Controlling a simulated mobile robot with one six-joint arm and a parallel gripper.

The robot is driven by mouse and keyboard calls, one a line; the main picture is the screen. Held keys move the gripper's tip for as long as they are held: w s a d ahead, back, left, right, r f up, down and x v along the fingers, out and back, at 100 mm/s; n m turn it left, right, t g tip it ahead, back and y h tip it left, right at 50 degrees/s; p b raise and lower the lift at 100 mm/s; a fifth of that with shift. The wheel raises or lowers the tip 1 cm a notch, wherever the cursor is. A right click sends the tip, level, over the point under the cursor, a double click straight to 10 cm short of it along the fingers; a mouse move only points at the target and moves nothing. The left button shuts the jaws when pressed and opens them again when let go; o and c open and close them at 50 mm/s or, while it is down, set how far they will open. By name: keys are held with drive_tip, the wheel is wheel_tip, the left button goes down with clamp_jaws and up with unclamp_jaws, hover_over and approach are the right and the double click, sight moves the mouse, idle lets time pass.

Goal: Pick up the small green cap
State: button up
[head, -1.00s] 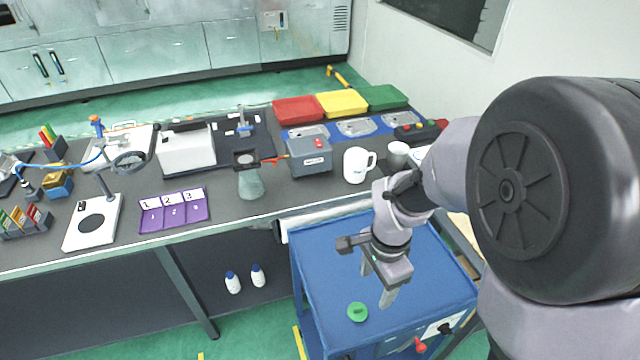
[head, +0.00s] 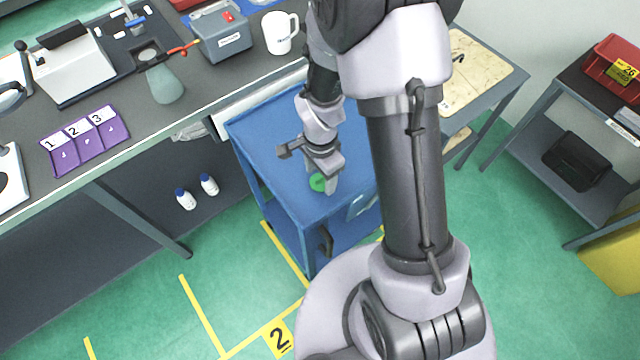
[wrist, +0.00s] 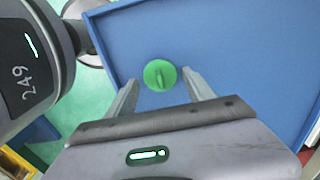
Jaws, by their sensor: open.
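The small green cap (wrist: 160,75) lies on the blue top of a cart (wrist: 235,45). In the wrist view it is round with a raised grip bar across its middle. My gripper (wrist: 160,84) is open, with one finger on each side of the cap's near edge in that view. I cannot tell how far above the cart top the fingertips are. In the head view my gripper (head: 326,190) is over the cart, and the cap (head: 316,182) is partly hidden behind it.
A grey bench stands left of the cart, with a white mug (head: 281,36), a grey box (head: 222,40) and a purple numbered holder (head: 85,142). Two white bottles (head: 186,200) stand below the bench. The cart top around the cap is clear.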

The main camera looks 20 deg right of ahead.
drive_tip(key=shift+f, duration=0.75)
drive_tip(key=shift+r, duration=0.15)
drive_tip(key=shift+c, duration=0.2)
drive_tip(key=c, duration=1.1)
